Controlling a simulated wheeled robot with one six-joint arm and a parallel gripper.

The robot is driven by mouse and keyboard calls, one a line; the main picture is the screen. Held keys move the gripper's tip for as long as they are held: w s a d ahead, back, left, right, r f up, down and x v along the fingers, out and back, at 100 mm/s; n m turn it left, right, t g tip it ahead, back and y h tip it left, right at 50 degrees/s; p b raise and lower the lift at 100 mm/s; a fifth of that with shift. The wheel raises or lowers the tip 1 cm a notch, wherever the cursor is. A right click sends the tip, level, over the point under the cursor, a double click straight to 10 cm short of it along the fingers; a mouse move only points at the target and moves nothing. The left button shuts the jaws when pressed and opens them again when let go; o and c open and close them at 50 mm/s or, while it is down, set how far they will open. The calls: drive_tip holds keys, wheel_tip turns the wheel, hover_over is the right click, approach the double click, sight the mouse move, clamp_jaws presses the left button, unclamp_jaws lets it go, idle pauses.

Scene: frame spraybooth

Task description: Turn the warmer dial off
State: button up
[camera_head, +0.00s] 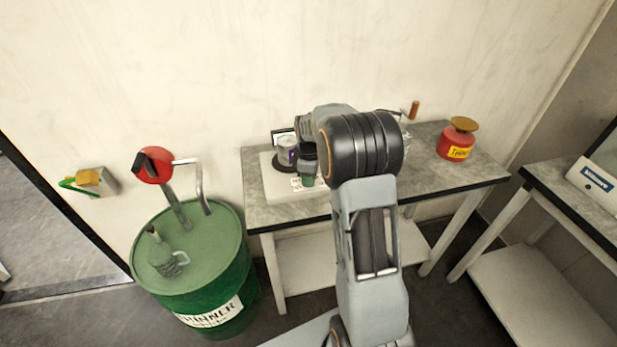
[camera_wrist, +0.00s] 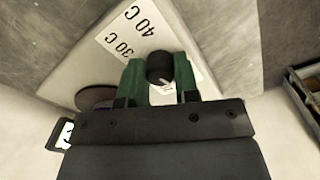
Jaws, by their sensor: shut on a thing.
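The warmer (camera_head: 270,178) is a white box on the grey table, seen in the head view. It also shows in the wrist view (camera_wrist: 95,62), with a label reading 30 C and 40 C. Its dial (camera_wrist: 160,67) is a round black knob beside the label. My gripper (camera_wrist: 159,75) has green fingers, one on each side of the dial, closed on it. A small white mark shows just below the knob, between the fingers; the dial's exact setting cannot be read. In the head view my gripper (camera_head: 307,179) is at the warmer's front, and my arm hides part of it.
A dark round plate with a grey cup (camera_head: 287,146) sits on the warmer. A red can (camera_head: 457,142) stands at the table's (camera_head: 430,163) right end. A green thinner drum (camera_head: 215,260) with a pump stands left of the table. A second table (camera_head: 570,172) is at the right.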

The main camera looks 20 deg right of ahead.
drive_tip(key=shift+w+r+n, duration=0.1)
drive_tip(key=shift+r+n, duration=0.05)
drive_tip(key=shift+n, duration=0.15)
idle(0.4)
drive_tip(key=o, duration=0.9)
wheel_tip(320, 180, up, 14)
drive_tip(key=shift+f, duration=0.2)
idle(0.3)
